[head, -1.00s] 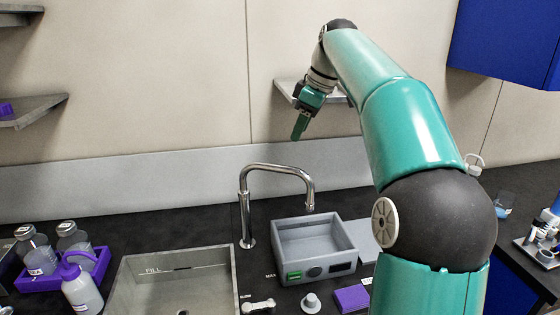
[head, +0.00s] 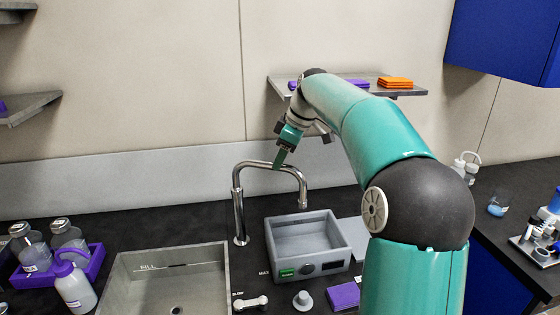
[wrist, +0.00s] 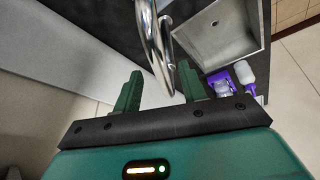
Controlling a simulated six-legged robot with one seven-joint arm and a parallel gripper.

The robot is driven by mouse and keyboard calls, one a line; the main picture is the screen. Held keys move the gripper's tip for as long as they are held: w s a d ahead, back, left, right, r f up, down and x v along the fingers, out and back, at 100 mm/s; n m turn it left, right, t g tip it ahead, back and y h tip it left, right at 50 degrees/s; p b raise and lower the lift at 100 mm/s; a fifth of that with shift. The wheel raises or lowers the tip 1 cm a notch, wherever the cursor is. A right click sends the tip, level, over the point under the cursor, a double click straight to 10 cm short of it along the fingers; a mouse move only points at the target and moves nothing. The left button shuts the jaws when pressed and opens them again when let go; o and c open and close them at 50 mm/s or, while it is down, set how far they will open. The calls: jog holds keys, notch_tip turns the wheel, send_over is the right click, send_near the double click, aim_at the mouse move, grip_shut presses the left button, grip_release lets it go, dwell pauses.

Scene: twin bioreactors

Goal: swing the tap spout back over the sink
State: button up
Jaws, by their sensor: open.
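The chrome tap spout (head: 272,166) arches to the right from its post beside the sink. Its outlet hangs over the grey box-shaped bath, not over the sink. The sink (head: 128,283) lies to the left of the tap. My gripper (head: 281,159) points down at the top of the spout in the head view. In the wrist view my gripper (wrist: 159,88) has its two green fingers apart, with the spout (wrist: 158,45) showing beyond and between them. I cannot tell whether a finger touches the spout. The sink (wrist: 218,30) is at the upper right there.
The grey bath (head: 305,245) stands right of the tap. A tap lever (head: 250,303), a grey knob (head: 303,300) and a purple block (head: 343,296) lie in front. A purple rack (head: 90,263) with bottles is at the left. A shelf (head: 428,93) hangs behind my arm.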

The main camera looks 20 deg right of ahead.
jog(key=shift+x, duration=1)
grip_shut()
